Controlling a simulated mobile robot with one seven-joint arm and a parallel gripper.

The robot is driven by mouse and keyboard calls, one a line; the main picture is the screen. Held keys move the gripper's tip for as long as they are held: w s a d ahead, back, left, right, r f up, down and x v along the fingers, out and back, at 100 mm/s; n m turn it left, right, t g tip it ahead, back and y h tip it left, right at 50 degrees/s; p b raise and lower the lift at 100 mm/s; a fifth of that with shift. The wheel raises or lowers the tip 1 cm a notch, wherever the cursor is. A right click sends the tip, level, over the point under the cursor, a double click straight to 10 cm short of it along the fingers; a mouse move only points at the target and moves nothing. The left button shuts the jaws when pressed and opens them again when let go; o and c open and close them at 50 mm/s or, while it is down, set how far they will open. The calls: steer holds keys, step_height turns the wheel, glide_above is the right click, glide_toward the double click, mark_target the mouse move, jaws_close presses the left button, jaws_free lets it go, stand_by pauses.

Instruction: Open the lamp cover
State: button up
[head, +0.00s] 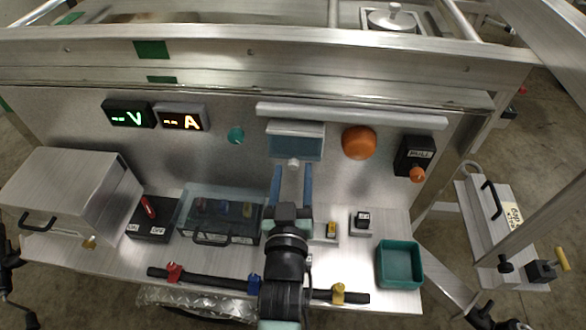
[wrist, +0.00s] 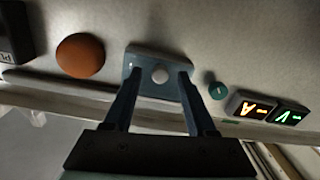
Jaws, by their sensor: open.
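A blue-grey cover (head: 296,138) with a round white knob (head: 293,163) at its lower edge is on the upright metal panel, just under a pale horizontal bar. I take it to be the lamp cover; it looks closed, and what is behind it is hidden. My gripper (head: 292,172) is open in front of the knob. In the wrist view the cover (wrist: 146,58) and knob (wrist: 160,75) lie between the two blue fingers of my gripper (wrist: 158,80). The fingers stand either side of the knob with gaps; I cannot tell how deep they reach.
An orange dome (head: 359,142) is right of the cover, with a black box labelled PULL (head: 414,157) beyond it. Left are a teal button (head: 236,135) and two lit displays (head: 155,116). Below are a clear-lidded box (head: 215,213), a teal tray (head: 399,265) and a black rail (head: 210,281).

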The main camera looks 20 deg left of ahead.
steer(key=shift+w+a, duration=0.2)
steer(key=shift+w, duration=0.4)
jaws_close()
stand_by(1.1)
